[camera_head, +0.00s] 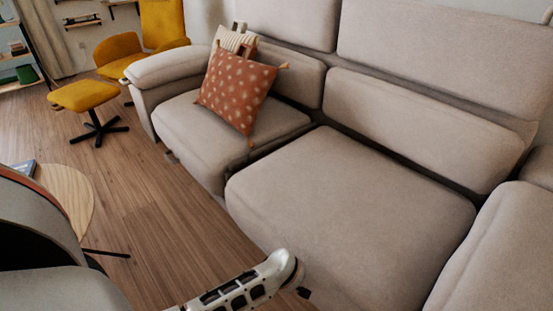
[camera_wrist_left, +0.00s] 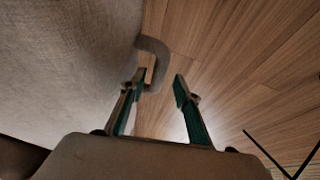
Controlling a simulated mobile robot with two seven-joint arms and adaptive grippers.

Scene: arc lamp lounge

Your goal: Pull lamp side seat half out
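The beige sofa has a left seat (camera_head: 205,128) with cushions on it and a bare right seat (camera_head: 350,205). No lamp can be clearly made out, so I cannot tell which seat is the lamp side one. In the left wrist view, my left gripper (camera_wrist_left: 160,82) is open beside the sofa's fabric front (camera_wrist_left: 65,70). A grey loop-like handle (camera_wrist_left: 157,47) sticks out from that front. Its free end is close to the left fingertip; I cannot tell whether they touch. The right gripper is not in view.
A rust dotted cushion (camera_head: 237,90) leans on the left seat. A round wooden side table (camera_head: 72,190) stands at the left. A yellow footstool (camera_head: 82,95) and yellow armchair are farther back. The wood floor (camera_head: 165,225) before the sofa is clear.

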